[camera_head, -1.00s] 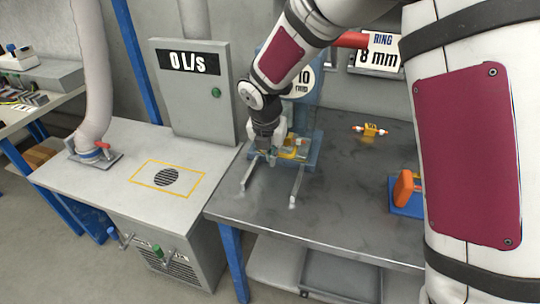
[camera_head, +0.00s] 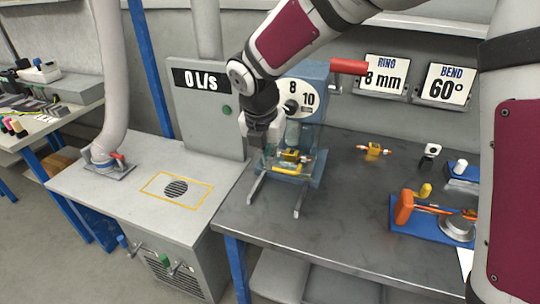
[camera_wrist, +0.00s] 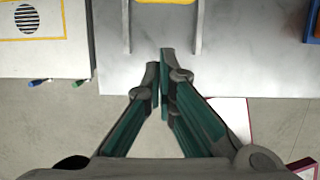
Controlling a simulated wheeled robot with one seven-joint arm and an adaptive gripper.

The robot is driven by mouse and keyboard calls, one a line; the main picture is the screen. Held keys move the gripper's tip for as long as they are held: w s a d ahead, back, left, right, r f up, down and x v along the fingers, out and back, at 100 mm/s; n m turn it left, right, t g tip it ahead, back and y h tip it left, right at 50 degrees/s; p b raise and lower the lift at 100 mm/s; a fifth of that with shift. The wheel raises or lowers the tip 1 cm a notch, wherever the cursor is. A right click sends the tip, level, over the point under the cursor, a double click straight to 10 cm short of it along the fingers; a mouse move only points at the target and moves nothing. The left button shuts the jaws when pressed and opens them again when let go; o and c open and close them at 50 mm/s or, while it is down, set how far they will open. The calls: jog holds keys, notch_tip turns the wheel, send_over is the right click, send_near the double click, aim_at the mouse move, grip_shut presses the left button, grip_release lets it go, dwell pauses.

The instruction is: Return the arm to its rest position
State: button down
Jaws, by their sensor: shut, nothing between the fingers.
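My gripper (camera_wrist: 160,65) is shut and empty in the wrist view, its two fingertips together over the front edge of the grey workbench (camera_wrist: 230,70). In the head view my arm reaches in from the upper right and bends down to my gripper (camera_head: 268,150). There it hangs in front of the blue ring press (camera_head: 312,85) and hides part of it. The fingertips are hard to make out in the head view.
The press has two legs reaching forward on the bench (camera_head: 345,220). A small yellow-orange part (camera_head: 373,150) lies right of it. A blue bending fixture (camera_head: 405,222) with an orange handle stands further right. A vented table (camera_head: 130,205) and grey cabinet (camera_head: 205,115) stand left.

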jog(key=s+d+r+m+p, duration=0.2)
jog(key=s+d+r+m, duration=1.05)
jog(key=m, duration=0.25)
jog(key=s+d+m, duration=0.3)
jog(key=s+m, duration=0.5)
jog(key=s, duration=0.1)
jog(key=s+d+r+m+t+y+p, duration=0.1)
jog(key=s+d+m, duration=0.3)
jog(key=s+m, duration=0.5)
jog(key=shift+r, duration=0.25)
jog(key=c, duration=2.3)
grip_release()
